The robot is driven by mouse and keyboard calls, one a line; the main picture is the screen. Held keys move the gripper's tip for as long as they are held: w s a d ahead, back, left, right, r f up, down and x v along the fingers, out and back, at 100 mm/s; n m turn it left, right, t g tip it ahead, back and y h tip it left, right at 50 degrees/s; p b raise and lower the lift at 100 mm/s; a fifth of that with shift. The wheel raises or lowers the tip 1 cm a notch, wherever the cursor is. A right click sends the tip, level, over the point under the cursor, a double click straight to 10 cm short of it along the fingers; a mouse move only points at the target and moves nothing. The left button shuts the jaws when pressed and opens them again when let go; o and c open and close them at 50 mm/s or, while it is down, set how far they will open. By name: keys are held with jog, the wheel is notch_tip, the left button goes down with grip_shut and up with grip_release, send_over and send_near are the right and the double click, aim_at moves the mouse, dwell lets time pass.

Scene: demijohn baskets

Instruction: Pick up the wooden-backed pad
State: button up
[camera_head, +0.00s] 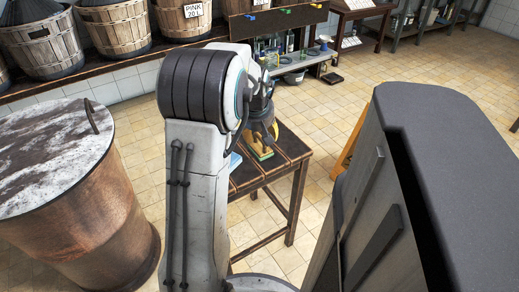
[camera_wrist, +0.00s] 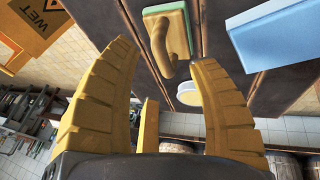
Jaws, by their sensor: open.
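The wooden-backed pad (camera_wrist: 151,20) lies on a dark wooden table, at the top middle of the wrist view. It has a tan back, a curved tan handle and a pale green edge. The pad's handle shows between the fingertips in the picture; I see no contact. In the head view, the pad (camera_head: 262,153) is a small yellow-green shape on the table, partly hidden under my gripper (camera_head: 268,135).
A light blue block (camera_wrist: 270,32) lies right of the pad in the wrist view, and a round pale-topped item (camera_wrist: 189,94) is close to the handle. An orange sign reading WET (camera_wrist: 38,22) is beyond the table. A large metal drum (camera_head: 100,215) stands left of my arm.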

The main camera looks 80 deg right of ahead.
aim_at(260, 143)
jog(key=shift+b+x, duration=1.9)
jog(key=shift+x, duration=0.35)
jog(key=shift+d, duration=0.15)
grip_shut()
jog(key=shift+r, duration=0.1)
